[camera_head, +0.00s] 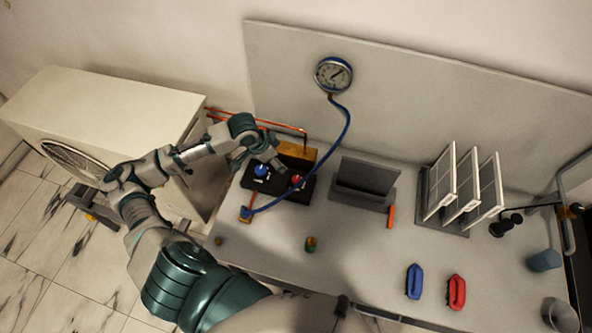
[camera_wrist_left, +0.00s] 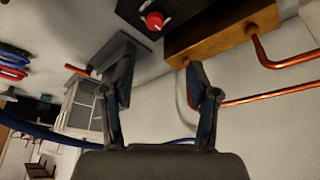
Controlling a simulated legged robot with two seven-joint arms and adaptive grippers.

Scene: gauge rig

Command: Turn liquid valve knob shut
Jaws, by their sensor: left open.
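A black valve block (camera_head: 277,188) sits at the left of the bench with a blue knob (camera_head: 261,170) and a red knob (camera_head: 297,181) on top. I cannot tell from the pictures which knob is the liquid one. The red knob also shows at the top of the left wrist view (camera_wrist_left: 155,20); the blue knob is out of that view. My left gripper (camera_head: 279,166) is above the block, close to both knobs. In the wrist view its two fingers (camera_wrist_left: 160,80) are spread, with nothing between them and apart from the red knob. My right gripper is not in view.
A brass block (camera_head: 296,153) with copper pipes (camera_head: 258,121) stands behind the knobs. A blue hose (camera_head: 345,130) loops from the round gauge (camera_head: 333,74) past the knobs. A grey stand (camera_head: 363,184) is to the right. The front middle of the bench is mostly clear.

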